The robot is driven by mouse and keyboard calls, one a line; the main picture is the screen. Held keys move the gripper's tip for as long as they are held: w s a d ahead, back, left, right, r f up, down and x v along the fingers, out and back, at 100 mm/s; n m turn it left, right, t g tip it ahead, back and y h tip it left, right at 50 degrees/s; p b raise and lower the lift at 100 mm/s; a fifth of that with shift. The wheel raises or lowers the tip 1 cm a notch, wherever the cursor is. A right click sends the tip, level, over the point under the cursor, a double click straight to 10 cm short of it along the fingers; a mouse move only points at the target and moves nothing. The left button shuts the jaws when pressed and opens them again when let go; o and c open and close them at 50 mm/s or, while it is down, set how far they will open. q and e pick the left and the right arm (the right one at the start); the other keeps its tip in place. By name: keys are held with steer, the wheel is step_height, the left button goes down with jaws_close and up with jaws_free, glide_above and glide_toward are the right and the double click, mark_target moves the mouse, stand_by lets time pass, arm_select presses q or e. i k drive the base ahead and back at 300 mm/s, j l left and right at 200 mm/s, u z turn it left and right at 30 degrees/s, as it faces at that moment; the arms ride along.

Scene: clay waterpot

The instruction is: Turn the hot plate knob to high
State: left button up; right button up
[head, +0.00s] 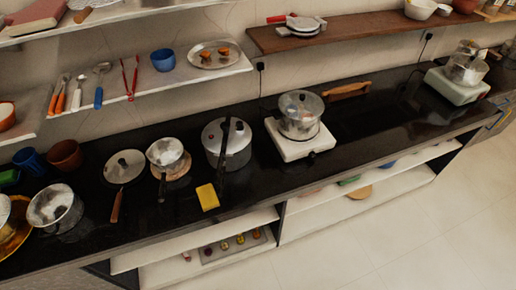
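A white hot plate (290,150) stands on the black counter near the middle of the head view. A shiny metal pot (300,122) with a lid sits on it. A small dark knob (312,155) shows on its front side; its setting is too small to read. Neither of my grippers is in view.
A pressure cooker (227,148), a yellow sponge (208,197) and several pans stand left of the middle hot plate. A wooden board (346,90) lies behind, to its right. The black counter (385,113) is largely clear between the hot plates. Open floor (400,235) lies in front.

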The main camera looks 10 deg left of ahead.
mark_target(312, 154)
steer(key=i+l+u, duration=0.2)
steer(key=u, duration=0.2)
steer(key=i+l+u, duration=0.15)
steer(key=l+u, duration=0.25)
steer(key=i+l+u, duration=0.1)
steer(key=l+u, duration=0.75)
steer(key=l, duration=0.1)
